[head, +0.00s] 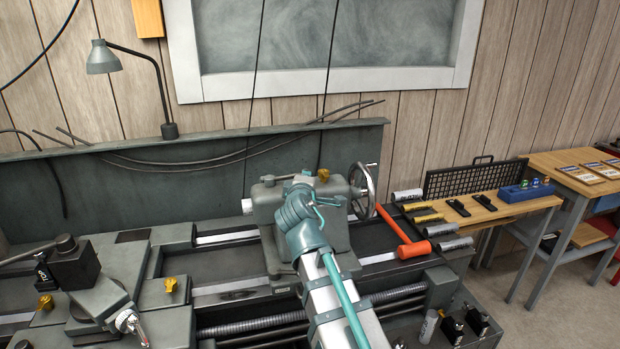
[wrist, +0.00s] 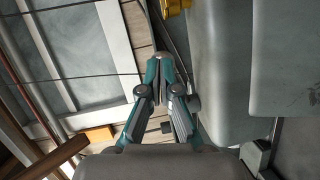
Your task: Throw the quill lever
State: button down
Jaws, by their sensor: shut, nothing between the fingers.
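The grey tailstock (head: 265,205) stands on the lathe bed, with a spoked handwheel (head: 363,190) on its right and a quill (head: 247,206) poking out on its left. A yellow knob (head: 323,174) shows on top, behind my gripper; it may be the quill lever's end, but its shaft is hidden. My gripper (head: 318,202) is in front of the tailstock's upper part. In the wrist view my gripper (wrist: 160,56) has its fingertips together and holds nothing. A yellow part (wrist: 174,8) lies just past the tips, beside the grey casting (wrist: 222,70). I cannot tell whether they touch.
An orange-headed hammer (head: 412,248) lies right of the handwheel, near several tools on a wooden shelf (head: 490,213). The carriage with its tool post (head: 75,265) is at the left.

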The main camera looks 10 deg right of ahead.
jog(key=w+d, duration=0.2)
jog(key=w, duration=0.1)
jog(key=shift+d+x, duration=0.2)
jog(key=shift+x, duration=1.15)
jog(key=shift+r, duration=0.25)
jog(key=shift+s+r, duration=0.1)
jog(key=shift+s, duration=0.4)
jog(key=s+d+r, duration=0.1)
jog(key=s+d, duration=0.5)
jog(key=s, duration=0.4)
jog(key=shift+s+r, duration=0.35)
jog(key=shift+r, duration=0.05)
